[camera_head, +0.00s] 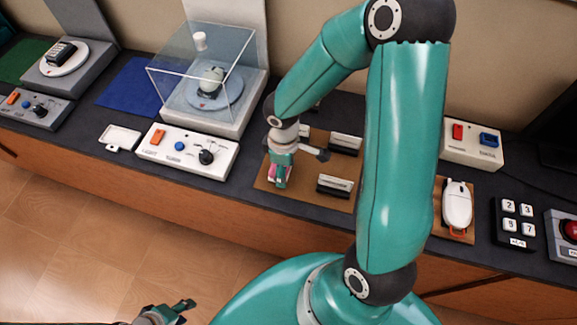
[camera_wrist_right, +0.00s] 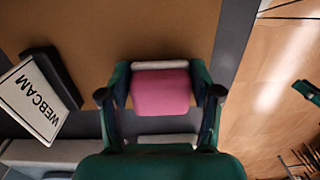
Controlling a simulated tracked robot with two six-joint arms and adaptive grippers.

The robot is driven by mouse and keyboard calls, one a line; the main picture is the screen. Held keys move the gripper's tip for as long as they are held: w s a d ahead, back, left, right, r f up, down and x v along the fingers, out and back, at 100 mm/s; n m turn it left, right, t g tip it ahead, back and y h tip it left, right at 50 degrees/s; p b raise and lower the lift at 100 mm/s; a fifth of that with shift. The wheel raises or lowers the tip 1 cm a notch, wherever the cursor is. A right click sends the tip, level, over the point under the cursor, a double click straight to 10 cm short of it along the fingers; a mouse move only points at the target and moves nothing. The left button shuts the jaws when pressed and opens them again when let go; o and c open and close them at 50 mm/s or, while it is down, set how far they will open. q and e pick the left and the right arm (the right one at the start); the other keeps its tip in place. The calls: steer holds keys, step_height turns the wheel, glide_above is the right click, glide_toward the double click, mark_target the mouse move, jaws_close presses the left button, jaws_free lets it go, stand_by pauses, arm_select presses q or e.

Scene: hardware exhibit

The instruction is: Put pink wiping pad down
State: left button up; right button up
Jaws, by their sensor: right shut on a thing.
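The pink wiping pad (camera_wrist_right: 161,93) shows in the right wrist view with a pale edge strip. My right gripper (camera_wrist_right: 161,98) is shut on it, with a finger at each side. In the head view my right gripper (camera_head: 280,177) is low over the brown board (camera_head: 310,185), near its left side. Only a little of the pink pad (camera_head: 271,172) shows there, the gripper hiding the rest. I cannot tell whether the pad touches the board. My left gripper (camera_head: 184,306) is at the lower left, away from the counter; its jaw opening is unclear.
Several card holders stand on the board, including one (camera_head: 335,185) right of the gripper; a WEBCAM card (camera_wrist_right: 32,100) shows in the wrist view. A white control panel (camera_head: 188,150) and clear case (camera_head: 205,65) are to the left. A white mouse-like device (camera_head: 457,203) is right.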

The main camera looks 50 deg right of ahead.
steer(key=shift+f, duration=0.25)
steer(key=o, duration=1.1)
steer(key=shift+r, duration=0.1)
step_height(320, 180, up, 12)
steer(key=shift+w, duration=0.2)
steer(key=shift+s+d, duration=0.1)
steer(key=shift+s, duration=0.1)
